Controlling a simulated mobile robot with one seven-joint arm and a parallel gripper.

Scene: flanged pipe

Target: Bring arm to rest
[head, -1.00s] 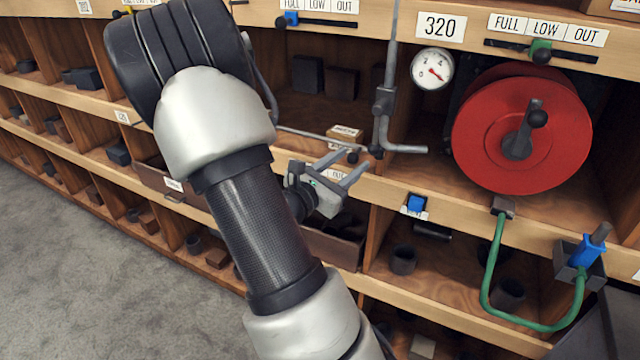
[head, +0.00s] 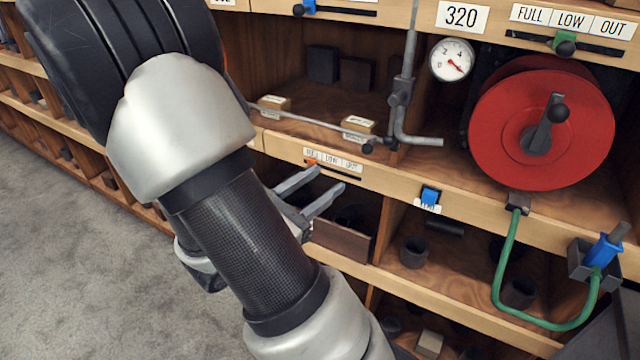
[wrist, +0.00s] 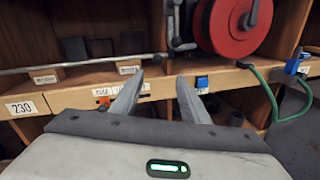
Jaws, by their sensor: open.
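My gripper (head: 327,187) is open and empty in the head view, its two grey fingers pointing toward the shelf front below the FULL/LOW/OUT label strip (head: 333,159). In the wrist view my gripper (wrist: 156,92) shows both fingers apart with nothing between them. The fingers appear clear of the shelf edge, though the exact gap cannot be told. My arm covers the left middle of the head view and hides part of the shelving there.
A red reel (head: 545,122) with a black crank sits at right, with a gauge (head: 452,60) beside it. A grey pipe (head: 403,90) stands near the shelf front. A green hose (head: 506,262) hangs to a blue-handled nozzle (head: 604,250). Grey floor (head: 60,240) is open at left.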

